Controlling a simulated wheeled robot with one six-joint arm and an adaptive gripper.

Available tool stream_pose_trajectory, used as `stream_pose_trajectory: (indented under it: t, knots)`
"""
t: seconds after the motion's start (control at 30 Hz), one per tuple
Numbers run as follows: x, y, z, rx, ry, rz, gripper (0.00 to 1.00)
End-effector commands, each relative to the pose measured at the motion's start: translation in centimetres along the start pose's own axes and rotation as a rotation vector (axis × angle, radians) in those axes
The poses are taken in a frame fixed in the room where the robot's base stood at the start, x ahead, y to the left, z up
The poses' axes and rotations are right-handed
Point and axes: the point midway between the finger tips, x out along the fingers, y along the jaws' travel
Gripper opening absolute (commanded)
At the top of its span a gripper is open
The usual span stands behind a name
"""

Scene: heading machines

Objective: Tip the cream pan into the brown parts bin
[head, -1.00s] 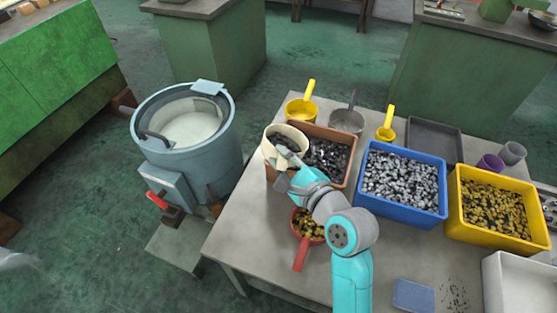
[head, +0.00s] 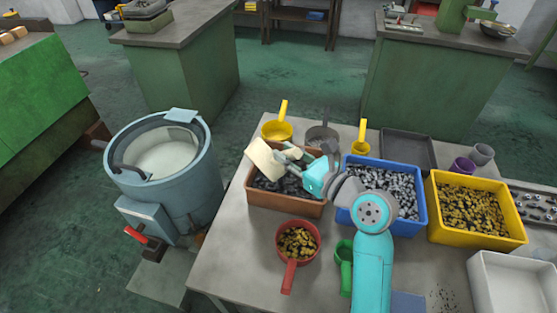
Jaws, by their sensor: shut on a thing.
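The cream pan (head: 264,158) is tilted on its side above the brown parts bin (head: 285,204), over its back left part. Its inside is turned away, so I cannot see whether anything is in it. My gripper (head: 290,155) is shut on the cream pan at its right side. The brown bin stands on the table and holds dark parts, partly hidden by the pan and my arm.
A blue bin (head: 408,228) of silvery parts and a yellow bin (head: 480,238) stand to the right. A red pan (head: 290,262) of yellowish parts and a green pan (head: 344,250) are in front. Yellow pans (head: 277,131) and a grey pan (head: 320,134) stand behind. A blue-grey round machine (head: 190,180) is left.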

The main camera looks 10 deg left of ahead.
Motion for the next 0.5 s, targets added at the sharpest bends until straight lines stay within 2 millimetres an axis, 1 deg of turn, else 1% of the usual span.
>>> stream_pose_trajectory:
  t: [0.03,0.2,0.5]
  knots:
    - [-0.1,-0.6,-0.1,0.033,-0.005,0.000,0.00]
    - [-0.3,-2.1,-0.4,0.150,-0.020,0.009,0.00]
    - [-0.5,-4.3,-1.3,0.320,-0.043,0.022,0.00]
